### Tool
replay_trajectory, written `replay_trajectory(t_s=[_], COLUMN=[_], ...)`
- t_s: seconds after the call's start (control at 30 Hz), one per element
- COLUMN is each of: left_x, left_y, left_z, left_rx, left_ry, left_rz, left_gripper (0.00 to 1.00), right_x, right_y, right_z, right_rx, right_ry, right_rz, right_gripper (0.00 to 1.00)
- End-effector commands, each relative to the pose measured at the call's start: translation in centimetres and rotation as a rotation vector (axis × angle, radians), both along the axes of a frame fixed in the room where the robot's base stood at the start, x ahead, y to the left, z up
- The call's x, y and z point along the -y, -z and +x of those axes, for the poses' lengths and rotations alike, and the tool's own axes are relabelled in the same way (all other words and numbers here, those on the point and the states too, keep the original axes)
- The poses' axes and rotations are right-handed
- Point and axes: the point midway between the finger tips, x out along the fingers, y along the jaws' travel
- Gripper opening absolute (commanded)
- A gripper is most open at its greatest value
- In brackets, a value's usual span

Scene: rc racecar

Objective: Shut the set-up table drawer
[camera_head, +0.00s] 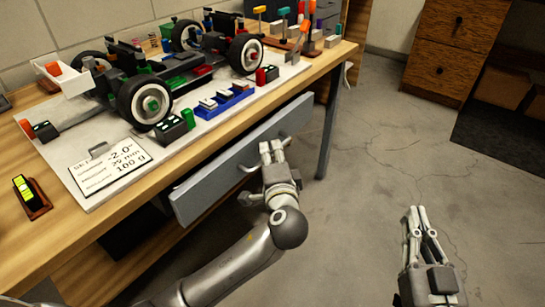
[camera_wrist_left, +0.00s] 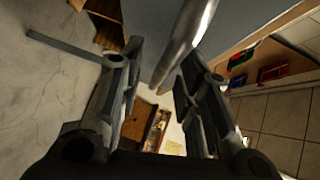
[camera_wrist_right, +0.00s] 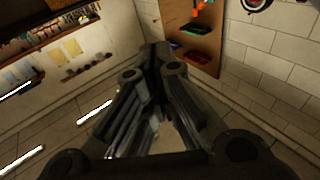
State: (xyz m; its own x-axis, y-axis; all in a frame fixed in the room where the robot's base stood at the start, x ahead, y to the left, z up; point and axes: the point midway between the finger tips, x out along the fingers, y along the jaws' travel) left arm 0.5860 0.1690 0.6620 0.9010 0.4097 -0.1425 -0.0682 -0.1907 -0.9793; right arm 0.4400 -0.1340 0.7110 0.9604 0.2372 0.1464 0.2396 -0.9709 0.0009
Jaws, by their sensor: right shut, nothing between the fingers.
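The grey-blue drawer front (camera_head: 215,178) hangs under the front edge of the wooden set-up table (camera_head: 125,222). It seems to stand somewhat out from the table edge; the drawer's inside is not visible. Its metal handle (camera_head: 248,168) runs along the front and shows as a shiny bar in the left wrist view (camera_wrist_left: 188,38). My left gripper (camera_head: 270,150) is at the handle, its fingers apart, with the bar in the space between or just beyond them (camera_wrist_left: 158,70). Whether it touches is unclear. My right gripper (camera_head: 418,212) is shut and empty over the floor, away from the drawer.
On the tabletop a model race car (camera_head: 150,85) stands on a white board (camera_head: 75,150) with small blocks and a label card. A table leg (camera_head: 330,125) stands right of the drawer. A wooden cabinet (camera_head: 455,45) is at the back right. The floor (camera_head: 370,160) between is clear.

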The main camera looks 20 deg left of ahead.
Motion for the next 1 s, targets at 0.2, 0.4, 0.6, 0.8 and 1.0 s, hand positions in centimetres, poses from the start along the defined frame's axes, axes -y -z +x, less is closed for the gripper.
replay_trajectory(t_s=[0.2,0.4,0.6,0.8,1.0], left_x=[0.0,0.0,0.0,-0.2,-1.7], left_y=[0.0,0.0,0.1,0.0,0.0], left_z=[0.0,0.0,0.0,0.0,0.6], left_rx=[0.0,-0.001,-0.001,-0.002,-0.005], left_ry=[0.0,0.0,0.0,0.0,-0.001], left_rz=[0.0,0.0,0.0,0.0,0.0], left_gripper=[0.25,0.0,0.0,0.0,0.0], right_x=[0.0,0.0,0.0,0.0,0.5], right_y=[0.0,0.0,0.0,0.1,3.1], right_z=[0.0,0.0,0.0,0.0,0.0], right_rx=[0.0,-0.001,-0.002,-0.011,-0.174], right_ry=[0.0,0.0,0.0,0.0,0.011], right_rz=[0.0,0.0,0.0,-0.003,-0.046], right_gripper=[0.0,0.0,0.0,0.0,0.0])
